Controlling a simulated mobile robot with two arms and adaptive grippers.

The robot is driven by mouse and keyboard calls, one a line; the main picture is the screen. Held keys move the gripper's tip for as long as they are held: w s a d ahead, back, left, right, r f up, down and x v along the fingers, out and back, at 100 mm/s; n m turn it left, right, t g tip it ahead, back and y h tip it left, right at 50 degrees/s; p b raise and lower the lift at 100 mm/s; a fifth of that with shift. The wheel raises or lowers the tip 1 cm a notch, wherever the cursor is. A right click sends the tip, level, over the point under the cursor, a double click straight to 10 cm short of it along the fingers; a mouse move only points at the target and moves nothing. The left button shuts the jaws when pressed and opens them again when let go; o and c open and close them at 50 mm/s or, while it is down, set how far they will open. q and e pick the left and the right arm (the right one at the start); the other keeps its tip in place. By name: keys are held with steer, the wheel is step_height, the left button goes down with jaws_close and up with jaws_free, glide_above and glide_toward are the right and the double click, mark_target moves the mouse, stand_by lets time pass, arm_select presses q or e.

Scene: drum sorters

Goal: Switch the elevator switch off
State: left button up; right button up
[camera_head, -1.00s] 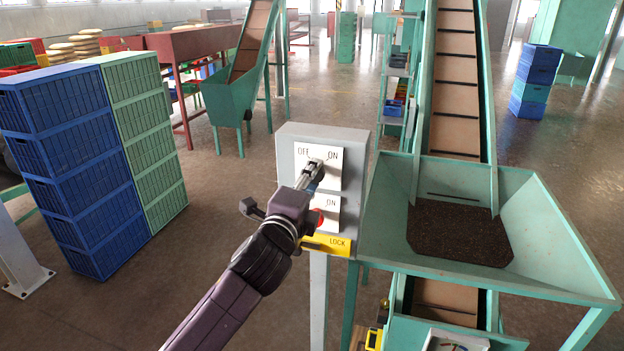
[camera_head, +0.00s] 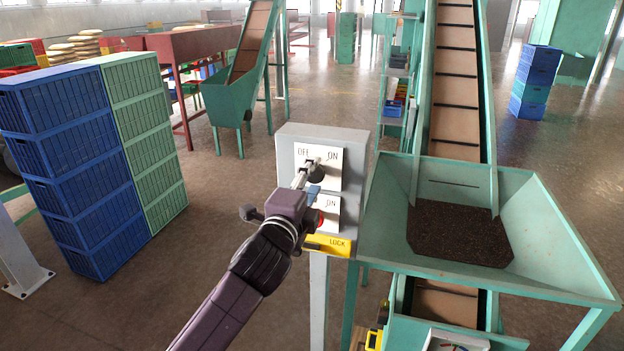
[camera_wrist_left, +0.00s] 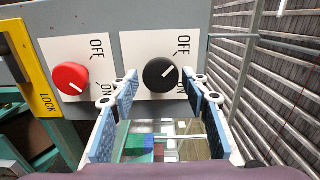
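A grey switch box (camera_head: 348,150) stands on a post in the middle of the head view. Its upper plate has a black knob (camera_head: 317,174) with OFF and ON labels; its lower plate has a red knob (camera_head: 319,218). My left gripper (camera_head: 309,178) is at the upper plate, its fingers spread. In the left wrist view the black knob (camera_wrist_left: 160,75) lies between and just beyond the open fingertips (camera_wrist_left: 160,80). Its white mark points up and right, towards the label side. Contact cannot be told. My right gripper is not in view.
A yellow LOCK tag (camera_head: 328,244) is on the box below the red knob. A green hopper (camera_head: 560,240) with dark material and a conveyor (camera_head: 455,90) stands close on the right. Blue crates (camera_head: 75,165) and green crates (camera_head: 145,140) are stacked at left. Floor between is clear.

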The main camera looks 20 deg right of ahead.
arm_select(q)
steer(key=shift+o, duration=0.7)
steer(key=v, duration=1.2)
